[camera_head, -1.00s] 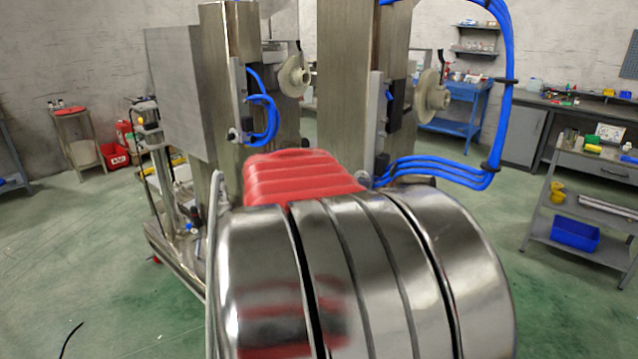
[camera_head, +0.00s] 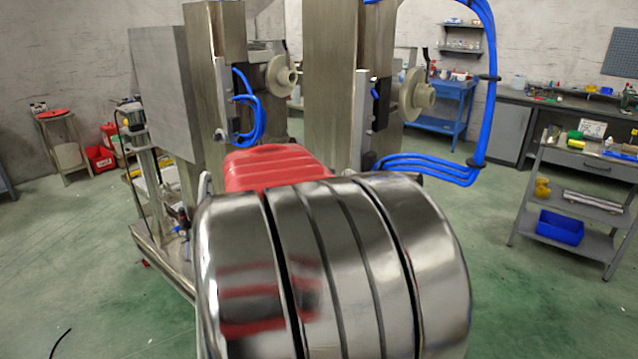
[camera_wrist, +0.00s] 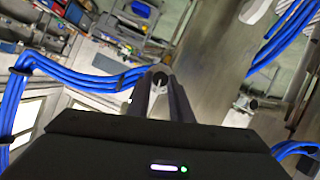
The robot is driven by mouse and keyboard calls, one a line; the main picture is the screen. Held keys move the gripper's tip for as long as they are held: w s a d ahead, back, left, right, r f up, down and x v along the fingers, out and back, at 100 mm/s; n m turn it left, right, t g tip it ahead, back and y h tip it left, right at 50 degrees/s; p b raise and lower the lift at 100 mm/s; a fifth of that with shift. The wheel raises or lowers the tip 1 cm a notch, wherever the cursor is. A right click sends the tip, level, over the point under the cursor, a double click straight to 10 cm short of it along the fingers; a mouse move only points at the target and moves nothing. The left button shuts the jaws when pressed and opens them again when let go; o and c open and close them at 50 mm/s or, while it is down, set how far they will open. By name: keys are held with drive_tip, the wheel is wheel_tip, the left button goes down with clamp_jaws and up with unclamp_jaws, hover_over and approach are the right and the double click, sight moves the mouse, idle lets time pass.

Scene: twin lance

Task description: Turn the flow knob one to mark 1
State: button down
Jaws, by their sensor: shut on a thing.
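My gripper (camera_wrist: 158,90) shows in the wrist view with its two dark fingers close together. It is shut on a small dark round knob (camera_wrist: 158,72) with a pale bit in the middle, at the fingertips. I take it to be a flow knob. The fingers hide most of it, and I cannot read any mark or its angle. In the head view, neither my gripper nor the knob can be made out behind the large ribbed metal and red parts in front.
Two tall metal columns (camera_head: 335,85) stand ahead, each with a pale spool-like wheel (camera_head: 415,95). Blue hoses (camera_head: 440,170) loop from the right column; blue hoses (camera_wrist: 85,78) also run left of my fingers in the wrist view. A cart (camera_head: 575,195) stands at right.

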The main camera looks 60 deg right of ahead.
drive_tip(key=shift+w+d+f+n+g+h, duration=0.2)
drive_tip(key=shift+n+g+h, duration=0.6)
drive_tip(key=shift+n, duration=1.65)
drive_tip(key=shift+w+a+f+n+g+h, duration=0.15)
drive_tip(key=shift+f+n+g+h, duration=0.2)
drive_tip(key=shift+n+g, duration=1.45)
drive_tip(key=shift+w+d+f+n+g+h, duration=0.1)
drive_tip(key=shift+w+f+n+g+h, duration=0.3)
drive_tip(key=shift+n, duration=2.65)
drive_tip(key=shift+s+r, duration=0.15)
drive_tip(key=shift+s, duration=0.05)
drive_tip(key=c, duration=1.9)
unclamp_jaws()
drive_tip(key=o, duration=0.3)
